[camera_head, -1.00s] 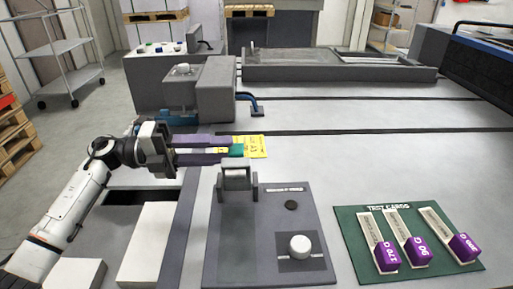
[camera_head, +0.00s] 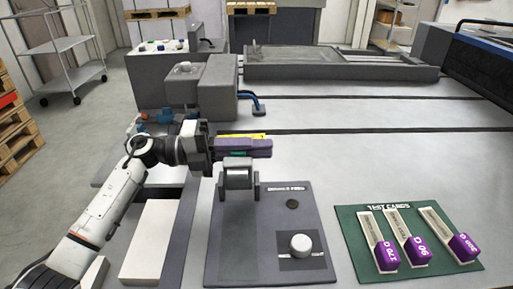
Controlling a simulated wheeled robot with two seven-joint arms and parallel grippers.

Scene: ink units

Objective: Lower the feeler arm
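My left gripper (camera_head: 258,147) reaches in from the left, its purple fingers pointing right above the back of the grey panel. The fingers sit close together, and whether they are shut on anything is unclear. A small green piece (camera_head: 238,153) shows at the fingers. A yellow tag (camera_head: 242,136) shows as a thin strip behind them, mostly hidden. A grey bracket with a cylinder (camera_head: 238,178) stands upright on the panel just in front of the fingers. I cannot make out which part is the feeler arm. My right gripper is not in view.
A green mat (camera_head: 352,228) at the right holds three purple-ended test cards (camera_head: 413,250). A grey machine block (camera_head: 215,88) stands behind my gripper. The bench right of the gripper is clear.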

